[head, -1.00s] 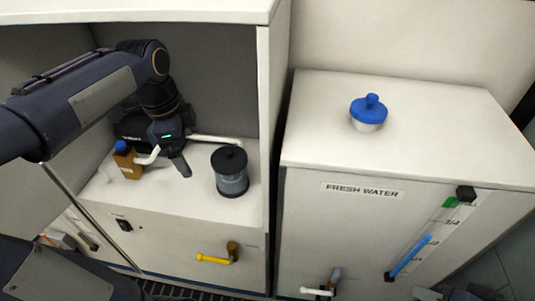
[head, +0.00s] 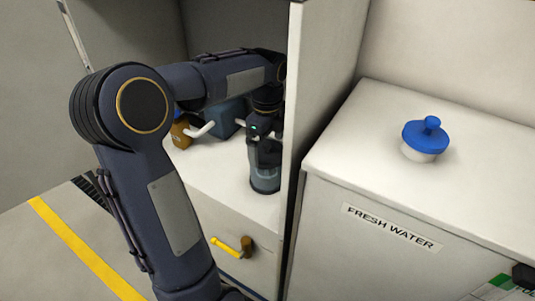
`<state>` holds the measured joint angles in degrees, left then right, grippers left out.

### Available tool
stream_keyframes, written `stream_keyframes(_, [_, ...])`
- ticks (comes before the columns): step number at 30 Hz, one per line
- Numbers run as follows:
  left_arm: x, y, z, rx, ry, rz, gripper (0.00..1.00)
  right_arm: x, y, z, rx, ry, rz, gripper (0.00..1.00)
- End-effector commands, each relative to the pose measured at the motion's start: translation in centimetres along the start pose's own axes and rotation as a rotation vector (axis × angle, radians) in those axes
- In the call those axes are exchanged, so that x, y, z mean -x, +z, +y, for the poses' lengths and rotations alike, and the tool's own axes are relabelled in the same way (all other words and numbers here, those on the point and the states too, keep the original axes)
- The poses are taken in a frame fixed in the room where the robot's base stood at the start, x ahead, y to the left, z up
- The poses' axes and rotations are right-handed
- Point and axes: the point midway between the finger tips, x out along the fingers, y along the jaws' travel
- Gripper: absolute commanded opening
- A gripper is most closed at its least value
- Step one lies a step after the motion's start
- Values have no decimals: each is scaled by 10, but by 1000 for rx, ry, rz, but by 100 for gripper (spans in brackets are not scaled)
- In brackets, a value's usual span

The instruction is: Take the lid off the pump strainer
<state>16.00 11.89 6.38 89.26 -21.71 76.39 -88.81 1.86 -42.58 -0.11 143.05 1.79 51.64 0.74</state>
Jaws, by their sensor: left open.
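The pump strainer (head: 265,180) is a clear cylinder standing on the white shelf inside the open cabinet, near its right wall. Its black lid is hard to tell apart from the dark gripper in front of and above it. My left gripper (head: 265,153) points down at the top of the strainer, with its jaws open at the lid's height. Whether the fingers touch the lid cannot be told. My right gripper is not in view.
The cabinet's right wall (head: 322,95) is close beside my gripper. A yellow-handled valve (head: 230,247) sticks out below. A blue-capped filler (head: 425,138) stands on the fresh water tank (head: 342,150).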

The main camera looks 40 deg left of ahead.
Motion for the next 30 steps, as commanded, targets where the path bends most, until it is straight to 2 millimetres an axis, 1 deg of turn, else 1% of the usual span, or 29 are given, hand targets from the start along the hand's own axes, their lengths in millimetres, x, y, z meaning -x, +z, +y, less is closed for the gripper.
stream_keyframes(1, [-7, 0, 1, 1, 2, 0, 100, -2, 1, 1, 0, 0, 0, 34])
stream_keyframes(3, [-10, 0, 0, 1, 0, 0, 100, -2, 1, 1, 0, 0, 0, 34])
stream_keyframes(10, [-11, 0, 0, 2, 0, 0, 100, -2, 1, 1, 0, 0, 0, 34])
stream_keyframes(16, [-10, 0, 0, 2, 0, 0, 74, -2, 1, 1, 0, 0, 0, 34])
stream_keyframes(17, [-10, 0, 0, 2, 0, 0, 70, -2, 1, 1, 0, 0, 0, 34])
stream_keyframes(18, [-10, 0, 0, 2, -1, 0, 69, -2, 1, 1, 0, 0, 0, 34])
stream_keyframes(23, [-10, 0, 0, 2, -1, 0, 68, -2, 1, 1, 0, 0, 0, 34])
stream_keyframes(25, [-7, 0, 0, 2, -2, 0, 68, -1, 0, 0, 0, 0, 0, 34])
stream_keyframes(28, [6, 0, 0, 1, -3, 0, 68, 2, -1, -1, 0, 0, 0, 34])
stream_keyframes(30, [19, 0, 0, 1, -5, 0, 68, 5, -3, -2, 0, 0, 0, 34])
